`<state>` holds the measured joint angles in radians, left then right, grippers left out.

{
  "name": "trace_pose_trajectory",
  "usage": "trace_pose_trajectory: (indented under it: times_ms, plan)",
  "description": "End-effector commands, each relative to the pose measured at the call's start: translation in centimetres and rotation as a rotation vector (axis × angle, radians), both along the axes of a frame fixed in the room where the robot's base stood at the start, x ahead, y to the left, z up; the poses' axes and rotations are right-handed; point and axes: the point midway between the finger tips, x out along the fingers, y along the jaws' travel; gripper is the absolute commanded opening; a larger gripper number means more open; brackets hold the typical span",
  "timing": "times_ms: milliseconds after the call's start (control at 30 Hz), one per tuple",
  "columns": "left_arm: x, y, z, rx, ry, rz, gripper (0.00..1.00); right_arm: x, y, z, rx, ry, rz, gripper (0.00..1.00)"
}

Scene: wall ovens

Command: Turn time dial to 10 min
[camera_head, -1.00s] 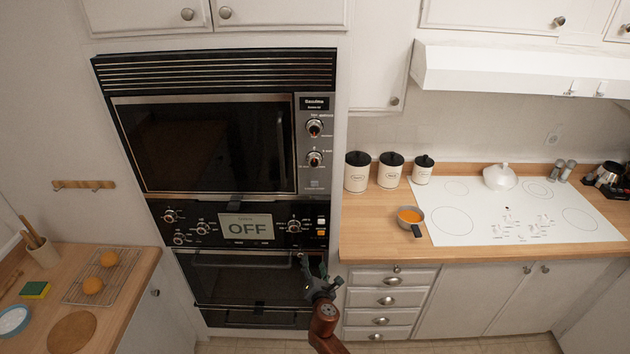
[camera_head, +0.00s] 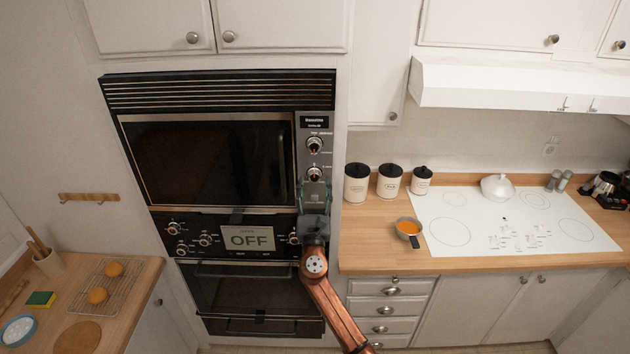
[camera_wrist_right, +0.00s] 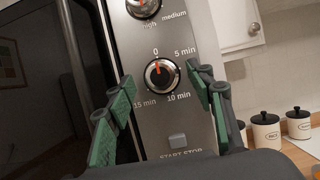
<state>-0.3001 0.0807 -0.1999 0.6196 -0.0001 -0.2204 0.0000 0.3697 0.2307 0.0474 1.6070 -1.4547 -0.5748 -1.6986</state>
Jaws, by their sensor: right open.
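The time dial (camera_wrist_right: 161,75) is a round silver and black knob with a red-orange pointer at about 0. Its marks read 0, 5 min, 10 min and 15 min; 10 min is at its lower right. It is the lower of two knobs on the microwave panel (camera_head: 314,130) in the head view (camera_head: 314,174). My right gripper (camera_head: 314,190) is open and empty in front of the panel, just below the dial. In the wrist view its green-padded fingers stand on either side of the dial; I cannot tell if they touch it. My left gripper is out of view.
The upper knob (camera_head: 314,145) with heat marks sits just above the dial. A start/stop button (camera_wrist_right: 177,140) is below it. The microwave door (camera_head: 210,162) is to the left. An oven display (camera_head: 250,237) reads OFF. Canisters and an orange-filled pan (camera_head: 407,228) stand on the right counter.

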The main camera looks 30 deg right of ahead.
Motion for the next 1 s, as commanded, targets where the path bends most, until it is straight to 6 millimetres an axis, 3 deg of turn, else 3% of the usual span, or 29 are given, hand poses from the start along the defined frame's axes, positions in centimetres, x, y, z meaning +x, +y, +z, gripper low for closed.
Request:
trace_pose_trajectory:
  times_ms: [433, 1000]
  plan:
    - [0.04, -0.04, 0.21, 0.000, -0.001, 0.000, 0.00, 1.07, -0.69, 0.43, 0.001, 0.000, 0.000, 0.49]
    - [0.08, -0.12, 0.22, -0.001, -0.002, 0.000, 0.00, 1.04, -0.70, 0.42, 0.003, 0.001, 0.001, 0.10]
